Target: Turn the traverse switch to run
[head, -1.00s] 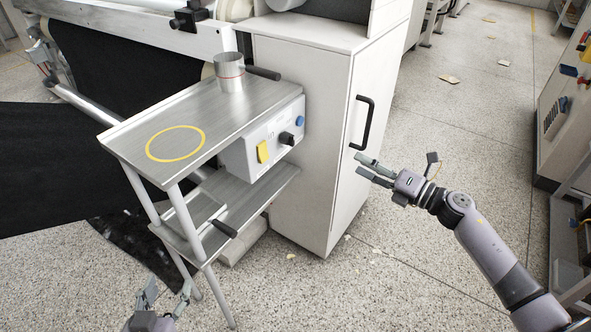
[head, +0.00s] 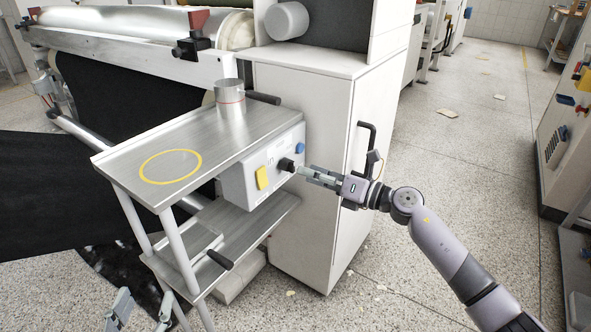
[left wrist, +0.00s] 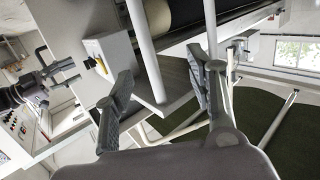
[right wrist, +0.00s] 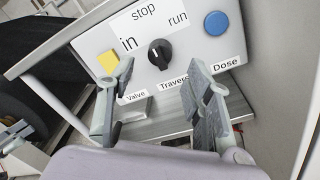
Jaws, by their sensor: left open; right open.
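The traverse switch is a black rotary knob (right wrist: 159,54) on the grey control box, and it also shows in the head view (head: 286,164). Labels reading "in", "stop" and "run" (right wrist: 178,18) stand around it, with "Traverse" partly hidden below. My right gripper (right wrist: 165,85) is open, its fingers either side of the knob in its wrist view; whether they touch it I cannot tell. In the head view the right gripper (head: 303,170) is close to the knob. My left gripper (left wrist: 165,85) is open and empty, low at the left of the head view (head: 142,312).
A yellow valve button (right wrist: 108,62) and a blue dose button (right wrist: 216,23) flank the knob. The steel shelf (head: 130,165) carries a metal cup (head: 230,101). A white cabinet (head: 300,220) with a black handle (head: 359,150) stands behind the box.

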